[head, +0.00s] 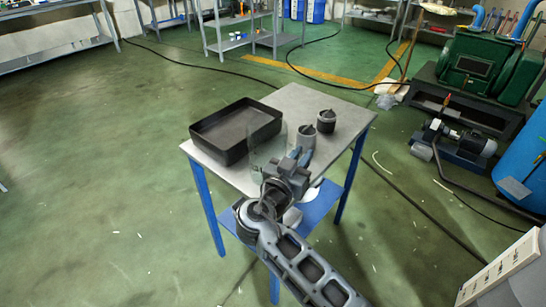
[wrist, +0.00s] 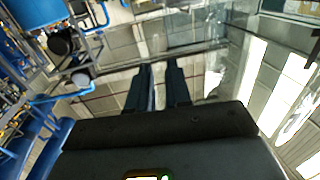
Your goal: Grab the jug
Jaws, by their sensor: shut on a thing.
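The jug (head: 262,147) is clear glass, seen faintly in the head view over the near side of the small table, just right of the black tray. My gripper (head: 294,157) is at the jug's right side and is shut on it. In the wrist view my two dark fingers (wrist: 158,88) are close together with a narrow pale strip between them. Clear, reflecting glass seems to fill much of that view. The jug's outline and base are hard to make out, so I cannot tell whether it touches the table.
The small table (head: 297,97) has a grey top and blue legs. A black open tray (head: 237,145) sits at its left. Two grey dark-topped containers (head: 326,121) (head: 305,137) stand at the right, the nearer one close to my gripper. Green floor is open at left.

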